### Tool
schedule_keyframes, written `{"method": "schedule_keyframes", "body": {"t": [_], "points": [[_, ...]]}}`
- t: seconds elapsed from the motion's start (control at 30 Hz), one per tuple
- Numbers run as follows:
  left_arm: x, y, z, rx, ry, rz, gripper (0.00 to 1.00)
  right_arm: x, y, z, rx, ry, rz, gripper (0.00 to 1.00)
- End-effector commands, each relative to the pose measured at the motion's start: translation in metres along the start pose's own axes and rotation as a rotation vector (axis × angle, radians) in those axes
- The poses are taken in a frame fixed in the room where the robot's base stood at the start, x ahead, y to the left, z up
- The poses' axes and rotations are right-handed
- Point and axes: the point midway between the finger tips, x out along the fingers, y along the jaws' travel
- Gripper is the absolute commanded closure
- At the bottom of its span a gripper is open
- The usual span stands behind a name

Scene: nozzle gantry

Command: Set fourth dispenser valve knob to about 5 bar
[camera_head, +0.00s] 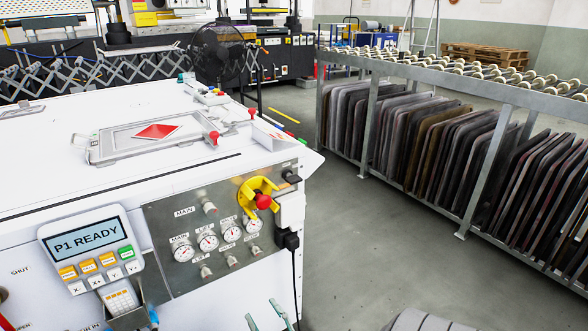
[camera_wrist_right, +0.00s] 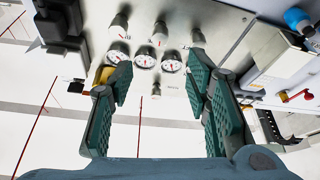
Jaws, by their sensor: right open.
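A grey control panel (camera_head: 222,222) on the front of the white machine carries a row of gauges and small metal knobs. The rightmost gauge (camera_head: 254,224) sits just below the yellow mount of a red button. A metal knob (camera_head: 257,250) is below it; that knob also shows in the right wrist view (camera_wrist_right: 119,25), where the panel is upside down. The needle readings are too small to tell. My right gripper (camera_head: 264,316) is at the bottom edge of the head view, apart from the panel. In its wrist view, the green fingers (camera_wrist_right: 161,68) are spread and empty.
The red button (camera_head: 263,201) in its yellow mount and a black plug (camera_head: 290,240) with a cable stand right of the gauges. A display (camera_head: 88,240) reading "P1 READY" is to the left. A plate rack (camera_head: 460,150) stands at right, with free floor between.

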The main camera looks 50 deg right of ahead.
Motion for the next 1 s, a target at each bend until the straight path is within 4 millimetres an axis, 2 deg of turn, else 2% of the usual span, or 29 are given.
{"method": "schedule_keyframes", "body": {"t": [0.07,0.17,0.27,0.4,0.6,0.7,0.83,1.0], "points": [[-0.027,-0.001,-0.008,0.0,0.0,0.0,0.56,-0.006,-0.005,-0.001,0.006,-0.098,-0.044,0.56],[-0.06,-0.002,-0.018,-0.001,0.0,0.0,0.56,-0.018,-0.016,0.012,0.013,-0.287,-0.126,0.56],[-0.088,-0.005,-0.027,0.0,0.0,0.0,0.56,-0.04,-0.025,0.026,0.019,-0.474,-0.195,0.56],[-0.124,-0.007,-0.038,0.0,0.0,0.0,0.56,-0.081,-0.032,0.039,0.023,-0.731,-0.274,0.56],[-0.153,-0.008,-0.046,-0.001,0.0,0.0,0.56,-0.133,-0.032,0.046,0.018,-0.974,-0.333,0.56],[-0.161,-0.009,-0.049,-0.001,0.0,0.0,0.56,-0.151,-0.032,0.047,0.015,-1.052,-0.349,0.56],[-0.164,-0.009,-0.05,-0.001,0.0,0.0,0.56,-0.163,-0.031,0.049,0.012,-1.098,-0.358,0.56],[-0.163,-0.009,-0.049,-0.001,0.0,0.0,0.56,-0.165,-0.031,0.05,0.012,-1.103,-0.359,0.56]]}}
